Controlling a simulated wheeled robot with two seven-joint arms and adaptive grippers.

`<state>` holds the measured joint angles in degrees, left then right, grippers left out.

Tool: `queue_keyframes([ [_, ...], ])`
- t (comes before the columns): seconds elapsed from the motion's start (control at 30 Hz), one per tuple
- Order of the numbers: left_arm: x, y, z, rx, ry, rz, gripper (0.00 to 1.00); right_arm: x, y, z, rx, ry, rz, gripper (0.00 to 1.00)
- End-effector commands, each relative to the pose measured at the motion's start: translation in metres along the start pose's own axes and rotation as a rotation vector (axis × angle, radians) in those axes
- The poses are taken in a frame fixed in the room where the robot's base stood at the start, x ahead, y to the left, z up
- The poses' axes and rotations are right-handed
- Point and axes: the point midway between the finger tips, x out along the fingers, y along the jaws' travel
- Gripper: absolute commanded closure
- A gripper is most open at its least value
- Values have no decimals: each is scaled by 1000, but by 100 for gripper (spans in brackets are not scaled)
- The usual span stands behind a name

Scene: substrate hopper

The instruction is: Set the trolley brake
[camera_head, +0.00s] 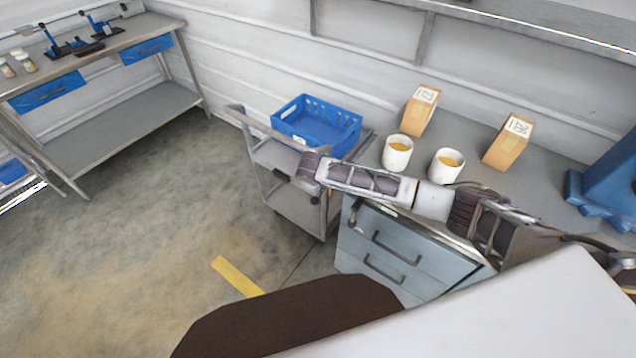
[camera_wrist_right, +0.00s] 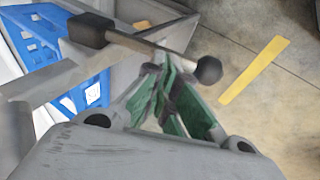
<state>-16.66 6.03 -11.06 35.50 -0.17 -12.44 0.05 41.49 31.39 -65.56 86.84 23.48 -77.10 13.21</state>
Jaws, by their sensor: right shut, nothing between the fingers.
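The grey metal trolley (camera_head: 262,154) stands beside the bench, under my right arm. In the wrist view its brake lever (camera_wrist_right: 150,47) is a thin bar with a dark block (camera_wrist_right: 88,30) at one end and a black ball knob (camera_wrist_right: 208,70) at the other. My right gripper (camera_wrist_right: 166,68) has green-padded fingers, shut and empty, with the tips close to the bar near the knob. I cannot tell whether they touch it. In the head view the right gripper (camera_head: 304,177) is small, at the trolley's near right side. My left gripper is not in view.
A blue crate (camera_head: 345,130) sits on the trolley's top. The bench (camera_head: 462,133) at right holds two white tubs and two boxes. A drawer cabinet (camera_head: 385,255) stands below it. A workbench (camera_head: 120,52) is at left. The floor left of the trolley is clear.

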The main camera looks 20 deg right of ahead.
Motion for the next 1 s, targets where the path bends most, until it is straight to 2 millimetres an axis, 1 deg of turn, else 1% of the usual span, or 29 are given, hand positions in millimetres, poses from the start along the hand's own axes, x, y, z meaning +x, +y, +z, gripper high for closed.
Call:
queue_keyframes([
  [0.27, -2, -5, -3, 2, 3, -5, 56, 8, -6, 2, -18, 0, 83, 100],
  [0.67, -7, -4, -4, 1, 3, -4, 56, 24, -12, 5, -29, 1, 143, 100],
  [1.0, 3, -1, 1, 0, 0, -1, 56, 43, -17, 9, -61, 1, 290, 100],
])
